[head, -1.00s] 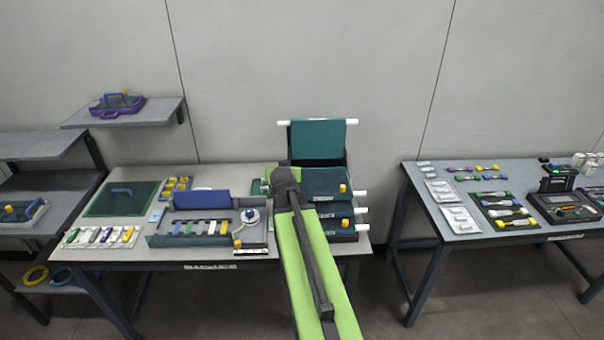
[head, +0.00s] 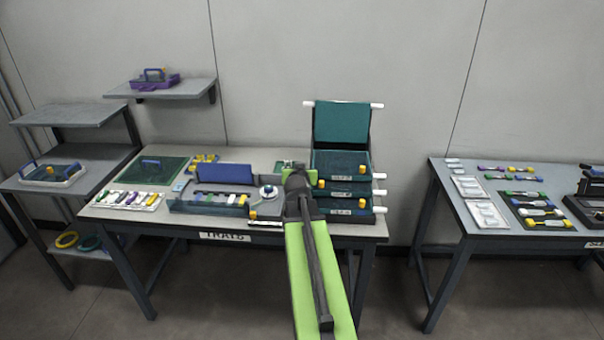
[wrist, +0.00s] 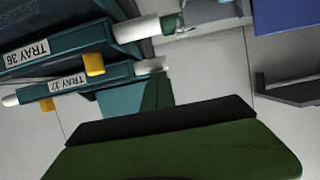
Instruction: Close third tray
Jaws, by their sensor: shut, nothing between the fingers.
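A stack of teal trays (head: 342,165) stands at the right end of the middle table. Its topmost teal panel (head: 341,125) is tilted up, nearly upright, with white rod ends at both sides; the trays below lie flat. In the wrist view, trays labelled TRAY 36 (wrist: 50,54) and TRAY 37 (wrist: 110,77) show at upper left, with yellow tabs and white rods. My gripper (head: 296,180) is beside the stack's left side, its fingers shut and empty. Whether it touches a tray cannot be told. The raised panel does not show clearly in the wrist view.
A blue-backed tray (head: 215,200) and a coil reel (head: 268,192) lie left of my gripper. Another table (head: 450,215) stands to the right across a floor gap. Shelves (head: 75,113) stand at far left.

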